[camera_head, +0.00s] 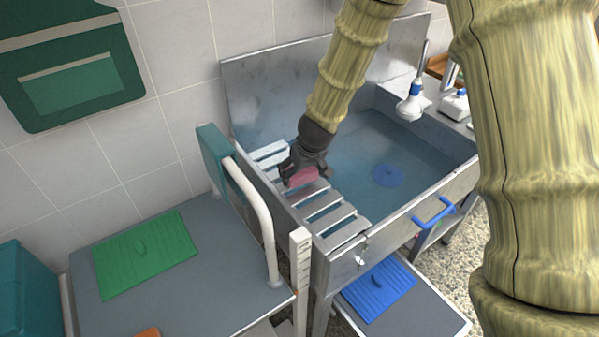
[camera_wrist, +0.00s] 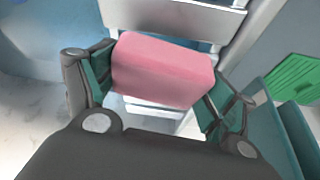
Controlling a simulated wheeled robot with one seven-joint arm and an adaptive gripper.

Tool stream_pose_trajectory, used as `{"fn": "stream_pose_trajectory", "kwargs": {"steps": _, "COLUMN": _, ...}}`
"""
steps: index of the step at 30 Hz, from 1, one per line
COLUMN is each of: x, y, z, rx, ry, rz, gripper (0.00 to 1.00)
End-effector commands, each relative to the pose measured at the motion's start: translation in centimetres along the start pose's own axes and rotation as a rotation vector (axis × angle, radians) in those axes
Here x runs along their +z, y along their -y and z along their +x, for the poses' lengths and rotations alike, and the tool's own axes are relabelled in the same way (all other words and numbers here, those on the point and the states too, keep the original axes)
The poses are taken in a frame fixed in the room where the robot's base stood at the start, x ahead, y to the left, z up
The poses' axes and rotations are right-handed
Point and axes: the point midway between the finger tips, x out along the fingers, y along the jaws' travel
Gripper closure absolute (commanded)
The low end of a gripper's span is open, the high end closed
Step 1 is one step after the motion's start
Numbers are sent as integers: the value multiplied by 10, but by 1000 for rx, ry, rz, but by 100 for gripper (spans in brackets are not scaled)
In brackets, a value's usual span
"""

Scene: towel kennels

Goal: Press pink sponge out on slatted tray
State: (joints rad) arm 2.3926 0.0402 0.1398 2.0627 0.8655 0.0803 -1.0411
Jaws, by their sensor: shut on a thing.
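The pink sponge (camera_wrist: 163,70) is a plain block held between both fingers of my gripper (camera_wrist: 158,88) in the wrist view. In the head view the sponge (camera_head: 301,178) shows below my gripper (camera_head: 303,172), over the slatted tray (camera_head: 342,228). The tray has pale metal slats and spans the left end of the steel sink. The slats also show behind the sponge in the wrist view (camera_wrist: 180,16). Whether the sponge touches the slats or hangs just above them, I cannot tell.
The sink (camera_head: 424,201) holds water with a blue round thing (camera_head: 388,174) in it. A white-and-blue brush (camera_head: 409,106) stands at the sink's right back. A cart (camera_head: 225,262) with a white rail and green mat (camera_head: 146,252) stands left. A blue mat (camera_head: 378,290) lies lower down.

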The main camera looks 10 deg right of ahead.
Motion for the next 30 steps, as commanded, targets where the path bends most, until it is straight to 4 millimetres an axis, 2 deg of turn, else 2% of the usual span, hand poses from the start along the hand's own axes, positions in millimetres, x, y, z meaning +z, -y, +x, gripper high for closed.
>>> {"fn": "stream_pose_trajectory", "kwargs": {"steps": 21, "x": -18, "y": 0, "z": -43, "rx": 0, "ry": -1, "rz": 0, "gripper": 38}}
{"fn": "stream_pose_trajectory", "kwargs": {"steps": 30, "x": -20, "y": 0, "z": -48, "rx": 0, "ry": -1, "rz": -1, "gripper": 38}}
